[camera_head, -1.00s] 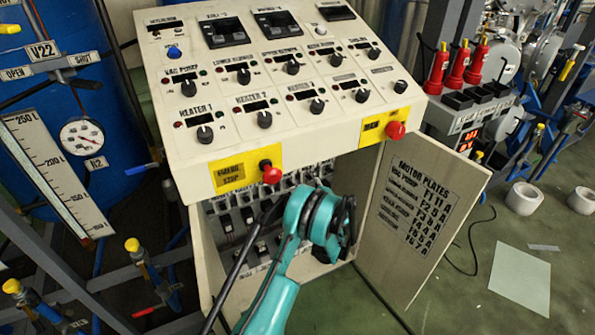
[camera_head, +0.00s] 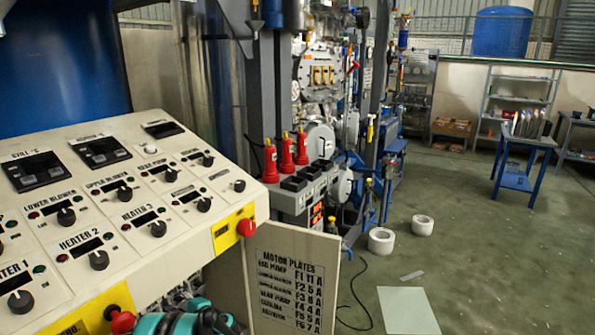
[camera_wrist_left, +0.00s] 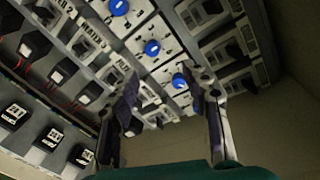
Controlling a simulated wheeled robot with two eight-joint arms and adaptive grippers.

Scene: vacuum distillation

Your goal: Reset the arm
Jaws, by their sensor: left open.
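My left arm's teal and black section (camera_head: 182,324) shows at the bottom edge of the head view, in front of the control cabinet (camera_head: 160,275); its gripper cannot be made out there. In the left wrist view my left gripper (camera_wrist_left: 162,88) is open, with its two dark fingers apart and nothing seen between them. Beyond the fingertips are blue round knobs (camera_wrist_left: 152,47) on a pale switch panel, with black switches (camera_wrist_left: 33,44) to the left. Whether the fingers touch the panel cannot be told. My right gripper is in neither view.
The cabinet's open door (camera_head: 290,270) with a motor plates list stands to the right of the arm. Red knobs (camera_head: 247,228) stick out from the console front. Red extinguisher-like bottles (camera_head: 286,152) stand behind.

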